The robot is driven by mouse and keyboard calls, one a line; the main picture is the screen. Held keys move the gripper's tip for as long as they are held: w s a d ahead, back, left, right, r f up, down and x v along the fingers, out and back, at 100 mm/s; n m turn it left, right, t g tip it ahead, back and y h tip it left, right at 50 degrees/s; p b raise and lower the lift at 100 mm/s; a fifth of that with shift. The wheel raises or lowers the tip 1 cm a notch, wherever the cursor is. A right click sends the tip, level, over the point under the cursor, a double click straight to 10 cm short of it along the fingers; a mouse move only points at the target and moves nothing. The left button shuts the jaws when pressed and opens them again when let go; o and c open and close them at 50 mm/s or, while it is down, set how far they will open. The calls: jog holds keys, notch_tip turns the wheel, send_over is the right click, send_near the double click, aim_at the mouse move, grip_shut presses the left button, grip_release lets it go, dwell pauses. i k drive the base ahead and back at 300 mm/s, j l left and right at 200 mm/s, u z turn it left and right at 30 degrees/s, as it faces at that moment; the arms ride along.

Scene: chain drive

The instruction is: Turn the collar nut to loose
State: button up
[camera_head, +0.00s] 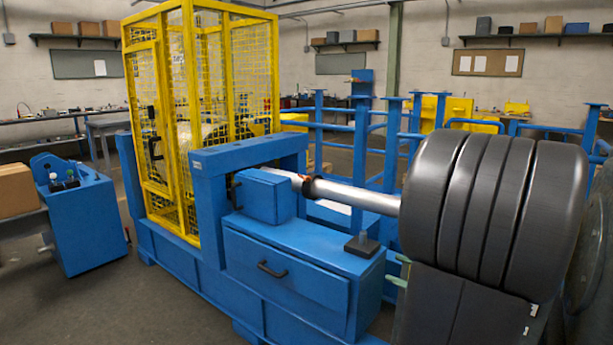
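A dark ring (320,188), which looks like the collar nut, sits around a silver shaft (362,197) in the middle of the view. A small orange-red patch shows at its left side. The ring is too small to read any loose or tight marking on it. The shaft runs from a blue machine frame (250,152) at the left to a large dark grey grooved body (497,208) at the right. My gripper is not in view, and nothing is seen touching the ring.
A yellow mesh cage (183,90) stands behind the blue frame. A blue cabinet with a drawer (285,275) lies below the shaft, with a small dark block (361,245) on top. Grey floor is open at lower left.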

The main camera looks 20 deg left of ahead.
aim_at(306, 178)
jog(key=i+j, duration=0.4)
jog(key=i+j+z, duration=0.1)
jog(key=i+j, duration=0.25)
jog(key=j, duration=0.15)
jog(key=i+j, duration=0.35)
jog(key=i+j+z, duration=0.1)
jog(key=i+j, duration=0.25)
jog(key=j, duration=0.2)
jog(key=i+j, duration=0.35)
jog(key=j, duration=0.15)
